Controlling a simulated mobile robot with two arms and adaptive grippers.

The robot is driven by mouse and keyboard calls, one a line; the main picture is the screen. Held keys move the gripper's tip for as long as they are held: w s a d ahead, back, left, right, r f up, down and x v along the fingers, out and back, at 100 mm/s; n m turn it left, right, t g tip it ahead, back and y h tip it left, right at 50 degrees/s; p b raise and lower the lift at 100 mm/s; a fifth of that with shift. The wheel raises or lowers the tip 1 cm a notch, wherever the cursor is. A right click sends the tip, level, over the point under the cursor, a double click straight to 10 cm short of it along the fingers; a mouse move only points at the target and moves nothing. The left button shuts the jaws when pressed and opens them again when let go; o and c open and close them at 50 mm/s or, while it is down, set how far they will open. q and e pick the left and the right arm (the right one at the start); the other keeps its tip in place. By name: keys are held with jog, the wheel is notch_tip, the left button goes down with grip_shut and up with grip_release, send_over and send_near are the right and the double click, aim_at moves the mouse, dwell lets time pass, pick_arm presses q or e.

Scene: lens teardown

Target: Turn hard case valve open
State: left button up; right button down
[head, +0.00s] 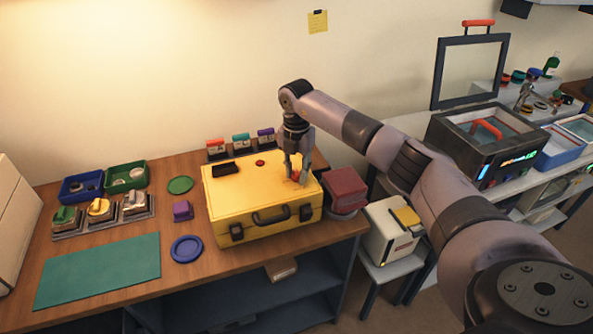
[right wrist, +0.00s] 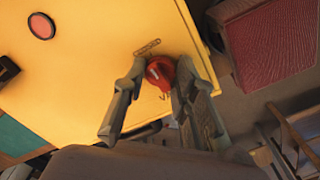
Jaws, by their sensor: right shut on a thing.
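The yellow hard case (head: 237,207) lies closed on the wooden table, its handle towards the front. Its red valve knob (right wrist: 160,70) shows on the lid in the right wrist view, near the lid's edge. My right gripper (head: 297,178) points down over the right part of the lid. In the wrist view my right gripper (right wrist: 158,82) has its two fingers on either side of the knob, shut on it. My left gripper is not in view.
A red round button (head: 260,163) and a black block (head: 225,169) are on the lid. A dark red box (head: 345,189) stands close at the case's right. Several small tagged items stand behind the case. A green mat (head: 98,271) lies at the front left.

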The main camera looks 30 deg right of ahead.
jog(key=n+b, duration=0.1)
jog(key=n, duration=0.3)
jog(key=shift+n, duration=0.3)
jog(key=n+b, duration=0.1)
jog(key=n, duration=0.3)
jog(key=n+b, duration=0.1)
jog(key=n, duration=0.4)
jog(key=shift+n+b, duration=0.5)
jog(key=shift+n, duration=1.4)
jog(key=c, duration=1.3)
grip_release()
jog(key=shift+r, duration=0.15)
